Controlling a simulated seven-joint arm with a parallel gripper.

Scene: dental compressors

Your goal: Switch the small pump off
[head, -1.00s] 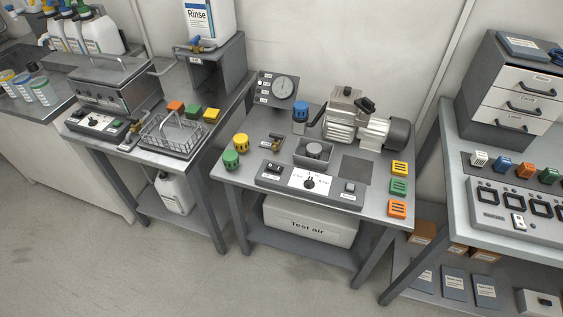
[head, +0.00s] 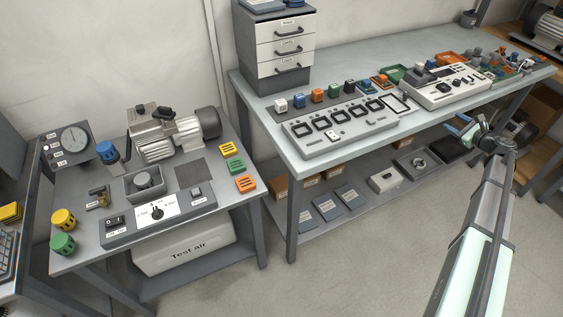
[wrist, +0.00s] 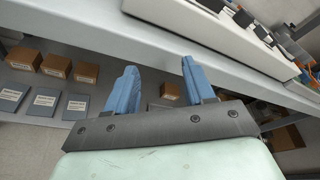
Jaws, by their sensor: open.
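The small pump (head: 165,135), a pale metal body with a dark motor end, stands at the back of the grey test table on the left in the head view. A control panel (head: 130,232) lies along that table's front edge. It carries a black switch (head: 115,222) at left, a dial knob (head: 157,213) on a white plate, and another small switch (head: 196,192) at right. Switch positions are too small to read. My gripper (head: 462,128) is far to the right, by the long bench's front edge. In the wrist view its blue fingers (wrist: 158,78) are apart and empty.
The long bench (head: 300,150) bears a drawer unit (head: 280,50), a white panel with several black-framed units (head: 340,125) and coloured blocks. Its lower shelf holds boxes and booklets. A gauge stand (head: 68,145) and coloured caps are on the pump table. Open floor lies in front.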

